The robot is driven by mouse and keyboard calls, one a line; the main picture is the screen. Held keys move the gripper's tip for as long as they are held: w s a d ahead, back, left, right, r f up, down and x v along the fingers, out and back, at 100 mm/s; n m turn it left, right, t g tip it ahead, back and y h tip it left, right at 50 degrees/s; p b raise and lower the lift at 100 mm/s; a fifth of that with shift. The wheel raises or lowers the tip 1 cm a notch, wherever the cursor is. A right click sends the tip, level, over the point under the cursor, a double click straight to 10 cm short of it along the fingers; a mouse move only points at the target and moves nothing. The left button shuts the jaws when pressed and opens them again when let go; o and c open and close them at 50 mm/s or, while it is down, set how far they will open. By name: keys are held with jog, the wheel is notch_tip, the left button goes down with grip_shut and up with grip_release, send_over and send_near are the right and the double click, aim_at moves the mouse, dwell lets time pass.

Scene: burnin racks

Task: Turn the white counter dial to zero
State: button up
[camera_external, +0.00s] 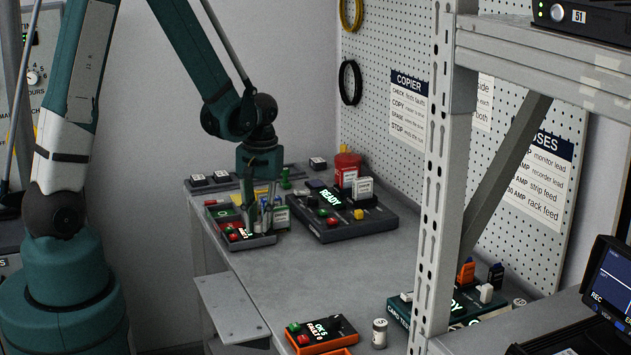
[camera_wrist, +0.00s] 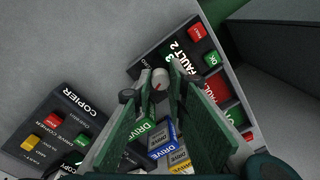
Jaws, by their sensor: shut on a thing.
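The white counter dial (camera_wrist: 160,75) shows in the wrist view as a small round knob with a red mark, on the dark tester panel (camera_wrist: 140,72) with the lit words FAULT 2. My gripper (camera_wrist: 153,81) has its two green fingers on either side of the dial and is shut on it. In the external view my gripper (camera_external: 259,222) points down at the same small panel (camera_external: 262,240) on the far left of the bench; the dial is hidden there by the fingers. I cannot read which number the dial points at.
The dark copier (camera_external: 365,228), lit READY, stands just right of my gripper. Several coloured drives (camera_wrist: 180,160) lie close beside the panel. A grey shelf post (camera_external: 440,190) rises at the front right. The bench middle (camera_external: 300,275) is clear.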

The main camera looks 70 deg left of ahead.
aim_at(258, 226)
jog(key=m+b, duration=0.2)
jog(key=m, duration=0.2)
jog(key=shift+f, duration=0.1)
jog(key=m+b, duration=0.1)
jog(key=m, duration=0.4)
jog(key=shift+b, duration=0.3)
jog(key=o, duration=0.9)
jog(key=shift+r, duration=0.25)
jog(key=shift+d+r, duration=0.2)
jog(key=shift+r, duration=2.75)
jog(key=shift+d+r, duration=0.15)
jog(key=shift+r, duration=2.75)
